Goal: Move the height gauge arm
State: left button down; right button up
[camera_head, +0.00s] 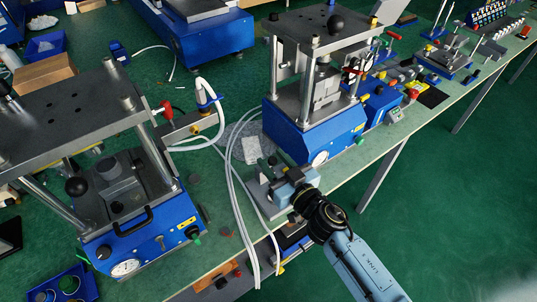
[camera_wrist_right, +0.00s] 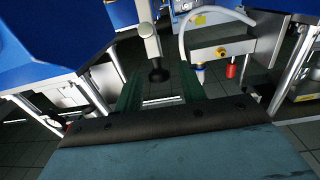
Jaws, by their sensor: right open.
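A small grey metal fixture (camera_head: 262,192), which looks like the height gauge, stands near the bench's front edge between two blue presses. Its arm is hard to make out in the head view because my right gripper (camera_head: 288,186) covers part of it. In the right wrist view my right gripper (camera_wrist_right: 160,90) is open, with two dark green fingers apart. A pale metal rod with a black end (camera_wrist_right: 153,62) shows between or beyond the fingers; I cannot tell whether it belongs to the gauge or touches a finger. My left gripper is not in view.
A large blue press (camera_head: 305,137) stands just behind my right gripper. Another blue press (camera_head: 150,240) is at the left. White hoses (camera_head: 236,185) run over the bench edge beside the gauge. Open floor is at the right.

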jog(key=shift+x, duration=1.4)
jog(key=shift+c, duration=0.4)
grip_shut()
